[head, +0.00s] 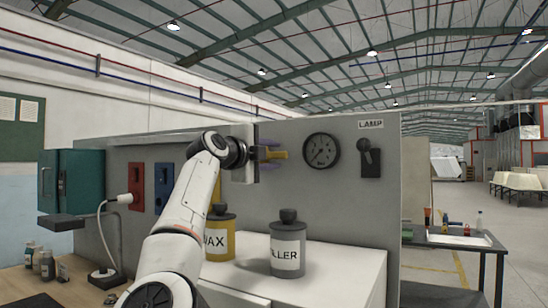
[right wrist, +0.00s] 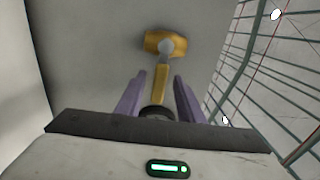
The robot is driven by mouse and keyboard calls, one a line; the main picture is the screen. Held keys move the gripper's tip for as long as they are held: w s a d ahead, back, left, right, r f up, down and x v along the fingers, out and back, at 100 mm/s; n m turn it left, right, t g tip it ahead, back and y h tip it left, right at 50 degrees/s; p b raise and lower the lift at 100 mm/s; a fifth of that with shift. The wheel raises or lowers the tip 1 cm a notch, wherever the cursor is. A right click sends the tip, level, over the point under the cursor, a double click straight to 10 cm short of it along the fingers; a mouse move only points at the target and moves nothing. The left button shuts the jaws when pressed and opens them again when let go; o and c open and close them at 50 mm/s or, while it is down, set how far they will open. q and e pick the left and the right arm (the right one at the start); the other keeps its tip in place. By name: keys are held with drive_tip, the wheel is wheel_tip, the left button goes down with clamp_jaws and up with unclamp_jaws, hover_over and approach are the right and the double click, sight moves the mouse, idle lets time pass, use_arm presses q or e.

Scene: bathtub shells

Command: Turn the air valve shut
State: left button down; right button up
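The air valve has a yellow handle (head: 280,155) on the grey panel, left of the round gauge. In the right wrist view the yellow lever (right wrist: 160,82) runs from a grey hub back toward my gripper. My right gripper (head: 268,153) is at the valve, its purple fingers pointing right along the panel. In the right wrist view its fingers (right wrist: 160,92) stand apart on either side of the lever, with a gap visible on each side. The fingers partly hide the valve in the head view. My left gripper is not in view.
The gauge (head: 322,150) and a lamp switch (head: 369,158) are on the panel to the right. A yellow wax can (head: 219,240) and a grey filler can (head: 288,246) stand on a white surface (head: 340,262) below. A teal box (head: 83,190) is at the left.

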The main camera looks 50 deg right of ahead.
drive_tip(key=s+a+b, duration=0.1)
drive_tip(key=a+b, duration=0.1)
drive_tip(key=a, duration=0.7)
drive_tip(key=shift+s, duration=0.1)
